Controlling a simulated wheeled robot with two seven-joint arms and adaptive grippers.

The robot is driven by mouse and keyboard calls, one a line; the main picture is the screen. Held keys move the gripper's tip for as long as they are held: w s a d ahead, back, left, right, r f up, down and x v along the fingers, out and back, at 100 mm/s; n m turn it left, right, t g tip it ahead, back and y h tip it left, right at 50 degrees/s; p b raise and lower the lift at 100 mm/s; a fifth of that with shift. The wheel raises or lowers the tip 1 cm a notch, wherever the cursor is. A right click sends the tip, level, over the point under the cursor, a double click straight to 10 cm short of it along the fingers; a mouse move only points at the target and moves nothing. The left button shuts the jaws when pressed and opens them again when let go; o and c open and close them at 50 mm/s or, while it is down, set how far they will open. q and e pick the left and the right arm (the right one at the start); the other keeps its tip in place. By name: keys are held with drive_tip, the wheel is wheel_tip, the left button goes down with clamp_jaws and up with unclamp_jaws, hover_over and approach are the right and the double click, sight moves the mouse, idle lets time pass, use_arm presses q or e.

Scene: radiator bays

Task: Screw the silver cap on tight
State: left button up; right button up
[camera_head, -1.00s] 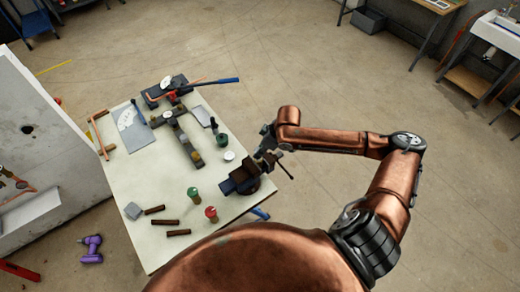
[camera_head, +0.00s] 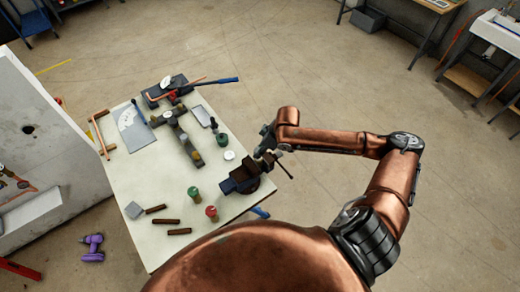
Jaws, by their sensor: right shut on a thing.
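My right gripper (camera_head: 266,146) reaches in from the right, over the right edge of the white workbench (camera_head: 140,195). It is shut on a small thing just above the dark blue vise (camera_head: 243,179). Its fingers hide most of that thing, which seems to be the silver cap; its thread and how far it sits on cannot be made out. The vise stands at the bench's right edge, with its handle (camera_head: 285,170) sticking out past the edge. My left gripper is not in view.
A pale round piece (camera_head: 229,155), a green-topped (camera_head: 193,192) and a red-topped piece (camera_head: 211,212) stand near the vise. Several short brown pipes (camera_head: 165,221) lie in front. A pipe bender (camera_head: 172,90) is at the back. Floor right of the bench is clear.

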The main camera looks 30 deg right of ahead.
drive_tip(key=shift+f, duration=1.1)
idle(0.5)
drive_tip(key=o, duration=1.2)
drive_tip(key=shift+r, duration=0.1)
drive_tip(key=v, duration=1.1)
drive_tip(key=shift+r, duration=0.4)
drive_tip(key=shift+s+d, duration=0.1)
